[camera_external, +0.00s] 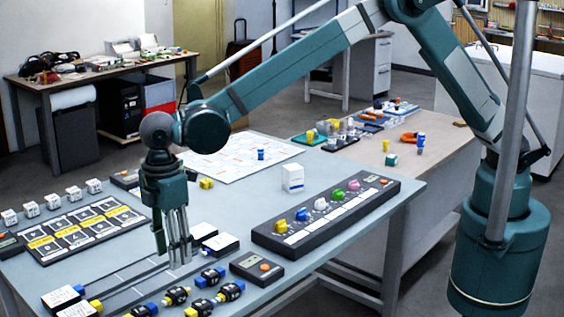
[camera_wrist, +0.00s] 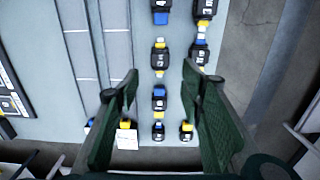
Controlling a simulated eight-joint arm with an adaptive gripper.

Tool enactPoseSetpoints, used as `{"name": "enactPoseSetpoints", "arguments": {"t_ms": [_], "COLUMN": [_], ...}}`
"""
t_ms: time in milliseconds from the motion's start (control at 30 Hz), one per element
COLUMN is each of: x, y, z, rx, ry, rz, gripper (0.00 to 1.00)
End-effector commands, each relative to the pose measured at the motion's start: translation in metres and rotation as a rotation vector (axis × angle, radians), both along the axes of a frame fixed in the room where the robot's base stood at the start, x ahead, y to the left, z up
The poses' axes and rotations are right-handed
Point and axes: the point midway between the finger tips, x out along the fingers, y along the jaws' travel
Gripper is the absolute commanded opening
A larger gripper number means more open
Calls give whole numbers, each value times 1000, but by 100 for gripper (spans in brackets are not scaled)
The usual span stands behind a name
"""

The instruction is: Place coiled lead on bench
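An orange looped item (camera_external: 409,138), which may be the coiled lead, lies on the brown-topped side table at the right in the external view. It is too small to tell for sure. The pale blue bench (camera_external: 225,270) fills the middle of that view. My gripper (camera_external: 174,258) points down over the front part of the bench, far from the orange item. In the wrist view my gripper (camera_wrist: 159,72) is open, its two dark green fingers spread apart with nothing held. Black, blue and yellow connectors (camera_wrist: 159,57) show below and between the fingers.
A dark panel with coloured knobs (camera_external: 320,225) and a small white box (camera_external: 292,178) stand on the bench. A labelled board (camera_external: 82,232) is at left, a white sheet (camera_external: 235,160) behind. The side table (camera_external: 440,165) also holds small parts and a blue-capped bottle (camera_external: 421,143).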

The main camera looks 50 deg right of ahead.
Motion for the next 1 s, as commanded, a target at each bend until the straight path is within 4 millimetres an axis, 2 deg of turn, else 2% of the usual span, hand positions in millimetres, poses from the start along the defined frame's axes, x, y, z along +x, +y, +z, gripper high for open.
{"name": "enactPoseSetpoints", "arguments": {"t_ms": [333,533,767,1000], "x": [1,15,46,79], "y": [-2,-21,-71,-142], "z": [2,16,54,98], "rx": [1,11,39,77], "ry": [-1,-7,-25,-51], "rz": [-3,-36,-122,-238], "gripper": [39,39,39,39]}}
